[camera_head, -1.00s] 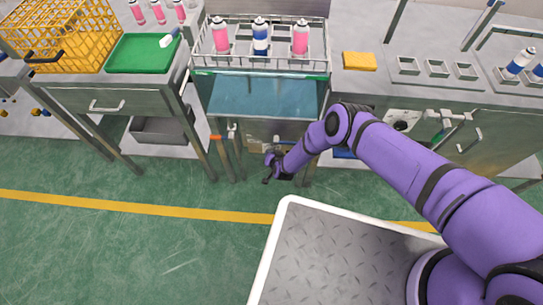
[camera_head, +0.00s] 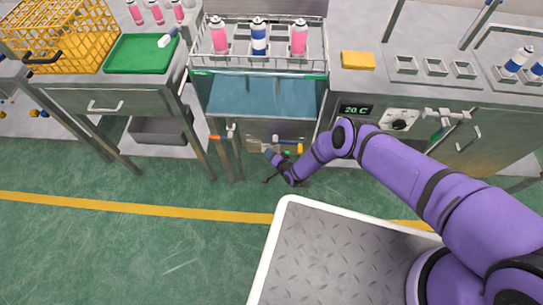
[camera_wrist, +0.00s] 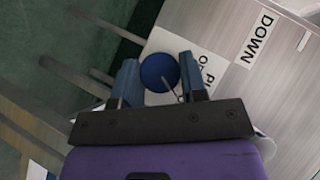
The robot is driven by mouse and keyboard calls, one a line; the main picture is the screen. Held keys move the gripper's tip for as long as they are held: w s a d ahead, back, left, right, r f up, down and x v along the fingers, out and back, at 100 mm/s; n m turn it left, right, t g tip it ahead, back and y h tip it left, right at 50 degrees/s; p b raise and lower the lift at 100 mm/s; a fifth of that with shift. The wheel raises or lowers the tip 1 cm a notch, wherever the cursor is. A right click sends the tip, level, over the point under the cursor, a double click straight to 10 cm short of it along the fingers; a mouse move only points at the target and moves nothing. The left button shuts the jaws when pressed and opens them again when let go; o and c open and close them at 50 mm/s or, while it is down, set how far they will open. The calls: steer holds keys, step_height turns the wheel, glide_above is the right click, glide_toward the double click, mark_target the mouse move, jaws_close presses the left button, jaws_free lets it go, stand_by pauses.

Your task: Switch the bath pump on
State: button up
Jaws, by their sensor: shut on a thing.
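In the wrist view my gripper (camera_wrist: 159,65) has its two blue fingers closed on either side of a round blue knob (camera_wrist: 158,73). A thin metal rod shows beside the knob. The knob stands in front of a pale plate. A white label (camera_wrist: 207,72) beside it is partly hidden by a finger, with only some letters readable. In the head view my gripper (camera_head: 272,158) is low at the front of the water bath (camera_head: 262,98), below its tank. The knob is too small to make out there.
A "DOWN" label (camera_wrist: 260,38) is on the panel. Coloured handles (camera_head: 297,146) are right of my gripper. Cans stand in a wire rack (camera_head: 325,50) above the bath. A "20 C" display (camera_head: 356,110) and a dial (camera_head: 399,124) are on the right. Table legs stand left.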

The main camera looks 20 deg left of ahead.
stand_by(0.3)
steer(key=o, duration=0.9)
steer(key=shift+v, duration=5.4)
